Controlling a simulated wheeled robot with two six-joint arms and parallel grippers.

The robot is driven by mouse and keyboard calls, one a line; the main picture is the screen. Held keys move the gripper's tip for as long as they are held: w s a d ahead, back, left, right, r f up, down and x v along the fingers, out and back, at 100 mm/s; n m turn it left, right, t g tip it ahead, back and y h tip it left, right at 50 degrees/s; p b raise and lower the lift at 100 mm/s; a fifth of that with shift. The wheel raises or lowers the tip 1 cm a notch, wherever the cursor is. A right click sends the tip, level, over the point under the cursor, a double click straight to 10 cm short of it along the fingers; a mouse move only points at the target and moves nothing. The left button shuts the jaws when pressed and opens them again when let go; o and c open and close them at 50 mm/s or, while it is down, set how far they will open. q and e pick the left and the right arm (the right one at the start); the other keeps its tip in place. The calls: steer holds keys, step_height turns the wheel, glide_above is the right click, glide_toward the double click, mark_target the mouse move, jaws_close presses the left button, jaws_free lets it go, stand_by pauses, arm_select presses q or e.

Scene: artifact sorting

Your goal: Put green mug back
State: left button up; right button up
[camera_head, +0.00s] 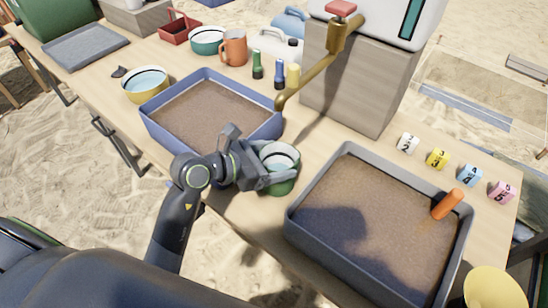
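The green mug (284,183) is upright near the middle of the camera_head view, between the two sand trays, with a pale inside and a dark band near its rim. My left gripper (270,167) is at the mug's left side, and its fingers overlap the mug's near wall. I cannot tell whether they are closed on the mug or whether its base touches the table. My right gripper is not in view.
A blue-rimmed sand tray (156,131) lies left of the mug, and a grey sand tray (298,213) with an orange-handled item (447,204) lies to the right. A brass tap arm (318,75) reaches from behind. Bowls, an orange mug (234,48) and small bottles stand farther back.

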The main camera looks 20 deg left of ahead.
arm_select(q)
steer(key=o, duration=0.3)
steer(key=shift+r, duration=0.2)
steer(key=shift+s+a, duration=0.2)
steer(key=shift+a, duration=0.05)
steer(key=p+v, duration=0.1)
steer(key=v, duration=1)
steer(key=shift+s+a+r, duration=0.1)
steer(key=shift+s+r, duration=0.05)
